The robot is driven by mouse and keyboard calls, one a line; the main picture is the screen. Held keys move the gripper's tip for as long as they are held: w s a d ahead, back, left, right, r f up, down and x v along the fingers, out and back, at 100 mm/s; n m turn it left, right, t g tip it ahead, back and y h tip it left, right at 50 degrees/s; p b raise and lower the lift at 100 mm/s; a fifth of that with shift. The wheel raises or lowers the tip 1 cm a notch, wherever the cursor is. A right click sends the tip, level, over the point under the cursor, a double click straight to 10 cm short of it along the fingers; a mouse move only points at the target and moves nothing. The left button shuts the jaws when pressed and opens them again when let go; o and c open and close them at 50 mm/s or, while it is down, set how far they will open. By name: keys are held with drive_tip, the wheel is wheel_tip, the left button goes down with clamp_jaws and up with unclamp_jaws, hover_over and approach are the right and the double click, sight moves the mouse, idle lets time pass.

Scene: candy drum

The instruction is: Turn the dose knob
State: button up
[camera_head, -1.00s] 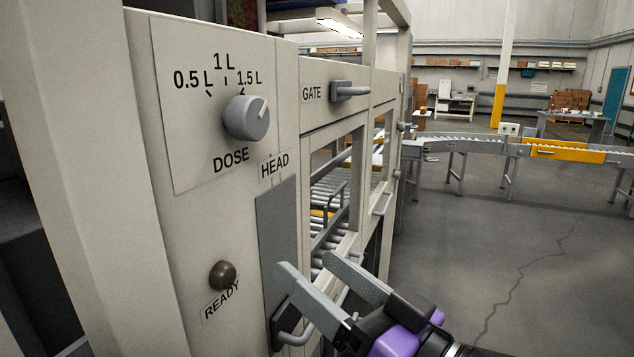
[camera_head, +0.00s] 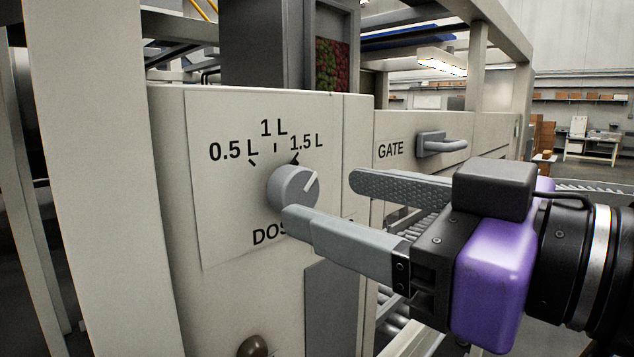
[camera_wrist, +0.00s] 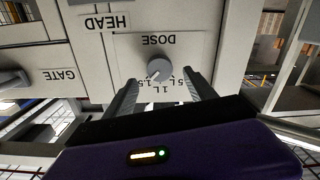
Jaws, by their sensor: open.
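The dose knob (camera_head: 293,188) is a round grey knob on the light panel. Its white pointer line aims up and right, on the 1.5 L side of the printed scale. The knob also shows in the wrist view (camera_wrist: 159,67), upside down, between the finger lines. My gripper (camera_head: 327,202) is open, its grey fingers extended toward the panel. In the head view the nearer finger overlaps the lower edge of the knob and hides part of the DOSE label (camera_head: 266,234). I cannot tell whether a finger touches the knob. Both fingers show in the wrist view (camera_wrist: 160,84).
A gate handle (camera_head: 440,144) sticks out to the right of the knob. A dark ready button (camera_head: 253,346) sits below, partly cut off. A pale upright post (camera_head: 95,180) stands left of the panel. Open floor shows at the far right.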

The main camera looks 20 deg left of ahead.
sight(302, 192)
drive_tip(key=shift+p+x, duration=0.4)
drive_tip(key=shift+x, duration=1.9)
drive_tip(key=c, duration=1.4)
